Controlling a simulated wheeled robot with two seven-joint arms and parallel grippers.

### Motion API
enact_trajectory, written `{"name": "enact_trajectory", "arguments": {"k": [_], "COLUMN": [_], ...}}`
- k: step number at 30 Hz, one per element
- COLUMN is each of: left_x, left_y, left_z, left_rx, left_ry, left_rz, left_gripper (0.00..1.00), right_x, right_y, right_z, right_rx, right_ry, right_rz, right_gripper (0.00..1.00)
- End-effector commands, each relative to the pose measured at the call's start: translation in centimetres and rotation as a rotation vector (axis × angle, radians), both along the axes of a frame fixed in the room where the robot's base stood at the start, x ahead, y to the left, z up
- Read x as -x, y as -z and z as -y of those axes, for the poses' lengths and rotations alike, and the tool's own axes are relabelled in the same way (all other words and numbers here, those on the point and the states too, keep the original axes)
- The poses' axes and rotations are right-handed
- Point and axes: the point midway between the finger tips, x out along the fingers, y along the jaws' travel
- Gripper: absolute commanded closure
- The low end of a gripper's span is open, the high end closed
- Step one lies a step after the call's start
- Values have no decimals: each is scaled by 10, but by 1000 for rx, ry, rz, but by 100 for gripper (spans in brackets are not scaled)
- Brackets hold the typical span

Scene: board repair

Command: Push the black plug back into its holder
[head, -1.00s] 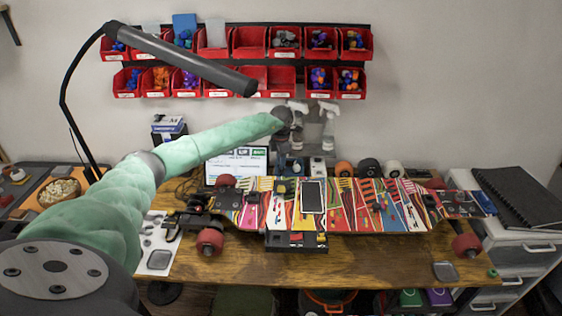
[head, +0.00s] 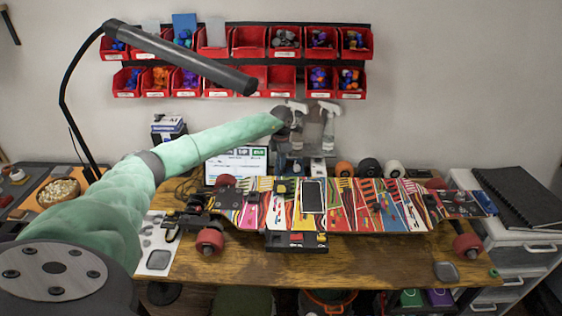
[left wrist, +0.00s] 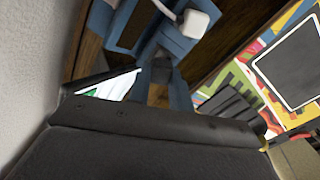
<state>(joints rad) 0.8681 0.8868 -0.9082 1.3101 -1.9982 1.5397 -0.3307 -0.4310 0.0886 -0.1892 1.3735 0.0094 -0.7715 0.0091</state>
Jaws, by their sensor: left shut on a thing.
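My left arm (head: 215,145) reaches in from the left over the back of the table. Its gripper (left wrist: 161,88) shows in the left wrist view, with blue-grey fingers closed on a dark block that looks like the black plug (left wrist: 161,70). The plug is at a blue-grey holder (left wrist: 176,43); the gripper's body hides part of the contact, so I cannot tell how deep it sits. A white plug (left wrist: 198,20) stands on the holder beyond it. In the head view the fingertips are small and hard to make out. My right gripper is out of view.
Spray bottles (head: 329,125) and wheels (head: 368,168) stand along the back. A lamp (head: 180,57) hangs above my arm. A screen (head: 236,165) stands left.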

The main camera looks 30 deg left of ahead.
Motion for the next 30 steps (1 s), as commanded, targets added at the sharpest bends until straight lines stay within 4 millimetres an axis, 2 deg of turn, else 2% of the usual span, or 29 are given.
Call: {"name": "enact_trajectory", "arguments": {"k": [30], "left_x": [0], "left_y": [8], "left_z": [0], "left_rx": [0], "left_ry": [0], "left_rz": [0], "left_gripper": [100], "right_x": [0], "right_y": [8], "right_z": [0], "right_rx": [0], "right_ry": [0], "right_rz": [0], "right_gripper": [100]}}
